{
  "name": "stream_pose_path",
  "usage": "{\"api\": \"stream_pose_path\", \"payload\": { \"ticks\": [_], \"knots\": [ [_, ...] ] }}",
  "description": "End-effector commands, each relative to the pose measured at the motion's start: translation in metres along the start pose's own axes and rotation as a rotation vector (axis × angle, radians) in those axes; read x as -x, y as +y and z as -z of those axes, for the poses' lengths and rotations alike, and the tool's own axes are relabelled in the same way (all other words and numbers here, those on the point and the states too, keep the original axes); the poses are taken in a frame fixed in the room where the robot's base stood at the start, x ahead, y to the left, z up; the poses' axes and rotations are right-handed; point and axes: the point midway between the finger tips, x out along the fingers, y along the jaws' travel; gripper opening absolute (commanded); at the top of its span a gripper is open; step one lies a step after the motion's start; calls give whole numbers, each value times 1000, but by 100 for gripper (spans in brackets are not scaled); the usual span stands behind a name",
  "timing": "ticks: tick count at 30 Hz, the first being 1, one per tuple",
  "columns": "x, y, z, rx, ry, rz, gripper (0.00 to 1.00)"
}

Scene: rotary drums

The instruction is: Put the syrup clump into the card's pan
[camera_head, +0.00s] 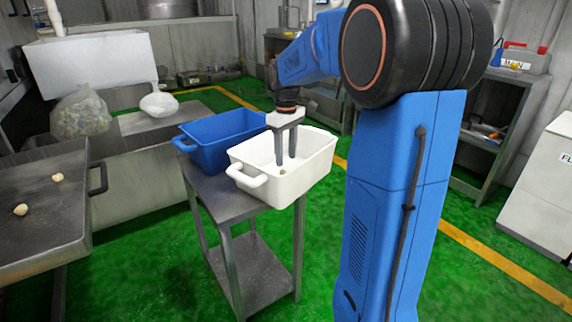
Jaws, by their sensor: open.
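My gripper (285,161) points down into the white pan (250,181), its two fingers apart. A small tan lump (282,173) shows on the pan's floor just below the fingertips. It may be the syrup clump, but it is too small to be sure, and I cannot tell whether a finger touches it. A blue pan (207,154) stands beside the white one, and the part of its inside that shows looks empty. I cannot make out a card that names a pan.
Both pans stand on a small metal stand (225,196). Two pale lumps, one near (57,177) and one farther left (21,209), lie on a metal table at left. A filled clear bag (82,113) and a white bag (158,102) sit behind. Green floor is open in front.

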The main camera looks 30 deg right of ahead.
Motion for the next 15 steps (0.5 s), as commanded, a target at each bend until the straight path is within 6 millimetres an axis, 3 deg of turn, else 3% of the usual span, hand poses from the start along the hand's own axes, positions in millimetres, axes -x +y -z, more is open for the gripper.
{"api": "stream_pose_path", "payload": {
  "ticks": [6, 15],
  "knots": [
    [42, 0, 1, 0, 3, -2, 43],
    [70, 0, 0, 0, 0, 0, 43]
  ]
}}
